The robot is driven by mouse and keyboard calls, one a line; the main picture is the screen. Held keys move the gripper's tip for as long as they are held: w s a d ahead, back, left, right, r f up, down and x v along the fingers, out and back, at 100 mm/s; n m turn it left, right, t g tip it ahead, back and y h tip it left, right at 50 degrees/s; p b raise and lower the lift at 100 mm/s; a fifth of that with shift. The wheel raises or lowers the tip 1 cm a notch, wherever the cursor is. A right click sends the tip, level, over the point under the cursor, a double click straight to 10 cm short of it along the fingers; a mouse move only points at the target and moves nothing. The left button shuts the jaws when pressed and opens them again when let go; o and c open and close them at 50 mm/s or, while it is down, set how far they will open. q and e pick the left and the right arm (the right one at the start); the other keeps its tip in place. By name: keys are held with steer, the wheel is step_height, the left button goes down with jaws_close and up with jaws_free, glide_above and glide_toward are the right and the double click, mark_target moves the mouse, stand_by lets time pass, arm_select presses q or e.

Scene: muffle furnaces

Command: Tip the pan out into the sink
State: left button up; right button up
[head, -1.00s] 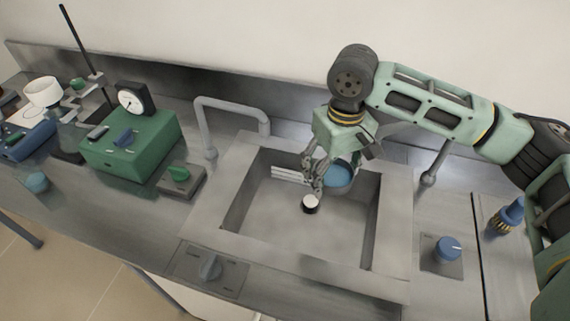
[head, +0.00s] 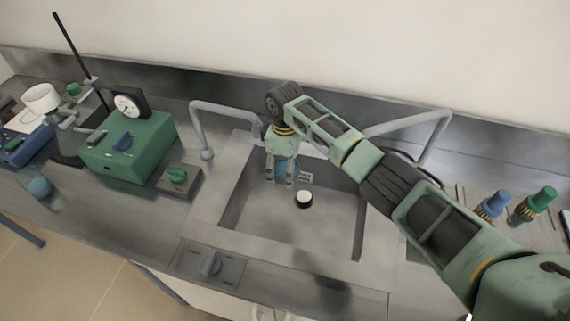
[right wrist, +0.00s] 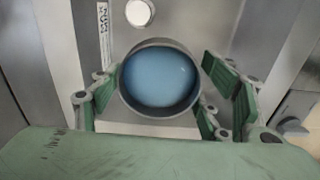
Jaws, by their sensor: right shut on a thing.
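My right gripper (head: 281,172) is shut on the pan, with its fingers on either side. The right wrist view shows the pan (right wrist: 160,112) as a round grey vessel with a smooth blue surface inside; I cannot tell whether that is liquid. In the head view the pan is mostly hidden by the fingers, with only a patch of blue showing. It is over the back left part of the sink (head: 243,226). A small white-topped black round piece (head: 303,199) sits in the basin, right of and nearer than the gripper. My left gripper is not in view.
A faucet (head: 197,125) stands at the sink's back left, and another pipe (head: 440,125) at the back right behind my arm. A green box with a dial (head: 130,145) and a green knob plate (head: 177,180) are left. Blue and green valves (head: 493,203) stand right.

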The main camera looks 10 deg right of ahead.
mark_target(285, 172)
steer(key=shift+f+b, duration=2.1)
steer(key=shift+f, duration=0.05)
steer(key=shift+r+p, duration=0.3)
steer(key=shift+p, duration=0.55)
steer(key=shift+s+t+y, duration=0.1)
steer(key=shift+t+y, duration=0.2)
steer(key=shift+t, duration=0.1)
steer(key=shift+p, duration=0.3)
steer(key=shift+r+t+y+p, duration=0.15)
steer(key=shift+t+y+p, duration=0.2)
steer(key=shift+p, duration=0.25)
steer(key=shift+r+t+y+p, duration=0.1)
steer(key=shift+t+y+p, duration=0.2)
steer(key=shift+p, duration=0.4)
